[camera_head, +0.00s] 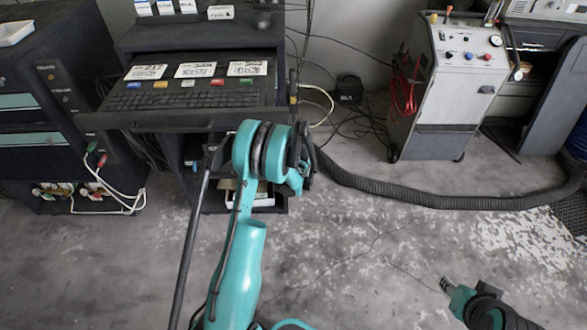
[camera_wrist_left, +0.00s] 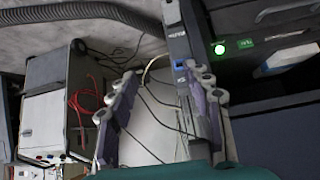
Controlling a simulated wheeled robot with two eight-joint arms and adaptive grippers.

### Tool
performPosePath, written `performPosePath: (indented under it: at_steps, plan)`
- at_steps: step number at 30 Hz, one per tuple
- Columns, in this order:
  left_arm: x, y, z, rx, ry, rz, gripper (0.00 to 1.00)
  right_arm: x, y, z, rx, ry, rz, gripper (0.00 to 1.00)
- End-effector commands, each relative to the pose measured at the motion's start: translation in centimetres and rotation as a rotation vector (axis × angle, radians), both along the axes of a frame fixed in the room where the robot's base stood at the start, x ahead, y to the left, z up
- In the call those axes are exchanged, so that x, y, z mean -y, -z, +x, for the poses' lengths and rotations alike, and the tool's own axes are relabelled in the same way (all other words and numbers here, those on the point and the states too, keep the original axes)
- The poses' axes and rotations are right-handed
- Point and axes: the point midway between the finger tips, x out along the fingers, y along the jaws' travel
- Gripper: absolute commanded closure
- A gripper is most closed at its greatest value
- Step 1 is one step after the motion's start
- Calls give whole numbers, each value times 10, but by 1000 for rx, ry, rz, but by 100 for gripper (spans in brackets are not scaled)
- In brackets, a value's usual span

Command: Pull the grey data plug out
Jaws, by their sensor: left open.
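My left arm (camera_head: 240,255) reaches up to the edge of the keyboard shelf in the head view, and its wrist hides most of the left gripper there. In the left wrist view the left gripper (camera_wrist_left: 163,73) is open, with its fingers apart and nothing clearly held between them. A dark panel edge with a small blue port or plug (camera_wrist_left: 180,66) shows near the right fingertip. A pale cable (camera_wrist_left: 149,70) curves close to it between the fingers. I cannot make out the grey data plug for certain. Part of my right arm (camera_head: 478,304) shows at bottom right; its jaws are not clear.
The keyboard shelf (camera_head: 190,119) stands beside the left wrist. A dark cabinet (camera_head: 50,140) with plugged cables is at left. A grey machine on wheels (camera_head: 455,95) stands at back right, and a thick black hose (camera_head: 400,197) crosses the floor. The front floor is mostly clear.

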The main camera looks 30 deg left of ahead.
Motion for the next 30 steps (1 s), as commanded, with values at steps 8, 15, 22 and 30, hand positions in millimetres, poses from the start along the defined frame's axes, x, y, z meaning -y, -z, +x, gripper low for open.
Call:
performPosePath:
  at_steps: [8,15,22,30]
  plan:
    - [-34,88,2,19,-65,7,50,0,0,0,0,0,0,60]
    - [-37,97,1,22,-72,8,50,0,0,0,0,0,0,60]
    - [-37,98,2,21,-72,8,50,0,1,0,0,0,0,60]
    - [-46,117,17,22,-72,8,50,0,8,0,0,0,0,60]
